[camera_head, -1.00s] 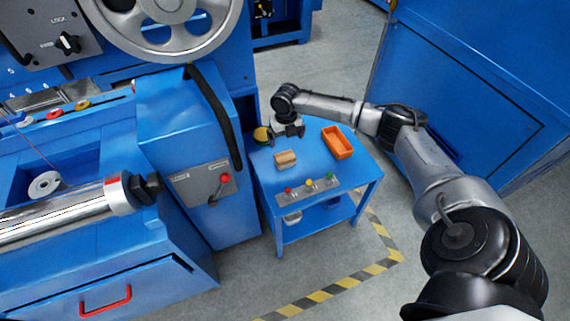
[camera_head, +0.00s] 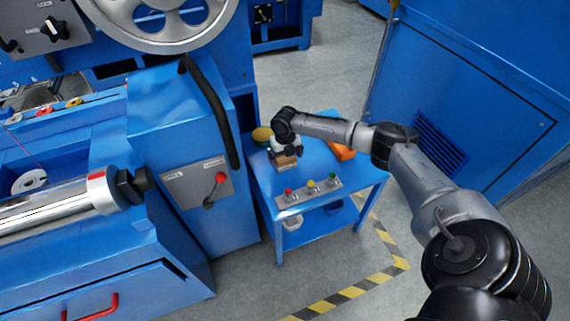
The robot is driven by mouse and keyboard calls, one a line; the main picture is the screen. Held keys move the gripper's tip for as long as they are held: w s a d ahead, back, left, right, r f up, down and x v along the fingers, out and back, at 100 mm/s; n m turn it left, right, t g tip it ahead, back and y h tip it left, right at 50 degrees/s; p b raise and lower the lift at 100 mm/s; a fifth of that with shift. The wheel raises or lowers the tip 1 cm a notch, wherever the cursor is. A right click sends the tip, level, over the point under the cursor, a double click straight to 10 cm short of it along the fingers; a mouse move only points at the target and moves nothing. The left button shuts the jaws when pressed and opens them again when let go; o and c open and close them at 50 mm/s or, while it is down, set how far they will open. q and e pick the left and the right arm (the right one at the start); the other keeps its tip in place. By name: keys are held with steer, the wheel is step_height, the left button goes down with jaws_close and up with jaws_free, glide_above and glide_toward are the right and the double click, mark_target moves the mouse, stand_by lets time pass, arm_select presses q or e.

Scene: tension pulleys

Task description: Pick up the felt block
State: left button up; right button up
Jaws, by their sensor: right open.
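The felt block (camera_head: 286,163) is a small tan block on the blue side table (camera_head: 262,181). My right gripper (camera_head: 285,158) is just above it and hides its upper part. The gripper points down with its jaws open. I cannot tell whether the fingers are touching the block or stand around it. My left gripper is not in view.
An orange tray (camera_head: 343,153) is partly behind my right arm. A yellow round object (camera_head: 262,134) sits at the back left of the table. A panel with red, yellow and green buttons (camera_head: 310,197) lies along the front. The blue machine (camera_head: 180,130) stands close on the left.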

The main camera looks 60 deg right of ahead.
mark_target(285, 161)
step_height(285, 161, down, 3)
steer(key=shift+f+b, duration=0.1)
steer(key=shift+b, duration=0.65)
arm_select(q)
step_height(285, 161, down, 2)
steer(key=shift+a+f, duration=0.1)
arm_select(e)
steer(key=shift+c, duration=0.4)
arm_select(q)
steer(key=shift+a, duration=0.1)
arm_select(e)
steer(key=c, duration=0.8)
